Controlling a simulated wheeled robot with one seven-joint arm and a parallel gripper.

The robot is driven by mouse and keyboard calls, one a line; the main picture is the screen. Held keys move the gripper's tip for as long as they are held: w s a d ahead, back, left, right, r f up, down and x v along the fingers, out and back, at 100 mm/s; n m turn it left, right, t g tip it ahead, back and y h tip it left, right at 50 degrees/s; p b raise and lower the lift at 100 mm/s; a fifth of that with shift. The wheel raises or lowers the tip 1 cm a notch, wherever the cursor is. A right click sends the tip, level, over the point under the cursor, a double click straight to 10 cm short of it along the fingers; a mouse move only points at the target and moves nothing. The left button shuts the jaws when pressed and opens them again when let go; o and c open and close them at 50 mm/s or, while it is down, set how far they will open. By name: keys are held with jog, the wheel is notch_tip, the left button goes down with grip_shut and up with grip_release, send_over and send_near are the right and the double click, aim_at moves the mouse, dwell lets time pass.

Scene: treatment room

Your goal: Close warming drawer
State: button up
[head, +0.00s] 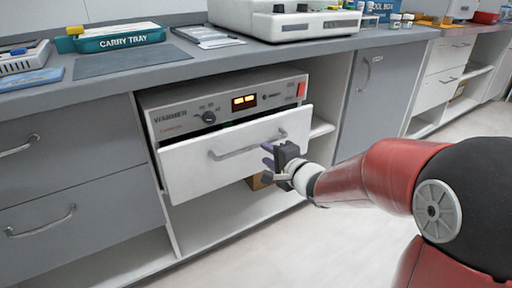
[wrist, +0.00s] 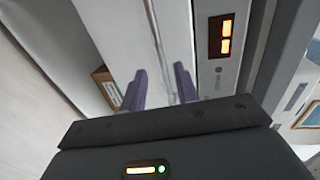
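The warming drawer (head: 235,163) is a white front with a grey bar handle (head: 247,148), standing out from the warmer unit (head: 170,118) below the counter. It is partly open, with a dark gap along its top edge. My gripper (head: 268,160) is in front of the drawer's right part, near the handle's right end. In the wrist view, my gripper's two purple fingers (wrist: 160,85) are apart, facing the white drawer front (wrist: 122,40). A thin bar, seemingly the handle, runs between them. I cannot tell whether they touch it.
The warmer's lit orange display (head: 244,102) and knob sit above the drawer. Grey drawers (head: 75,150) are at left and a grey cabinet door (head: 375,95) at right. A box (head: 258,183) lies on the shelf below. The floor in front is clear.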

aim_at(255, 145)
jog(key=b+x, duration=0.1)
jog(key=x, duration=0.6)
jog(key=shift+w+a, duration=0.2)
jog(key=shift+w, duration=0.05)
grip_shut()
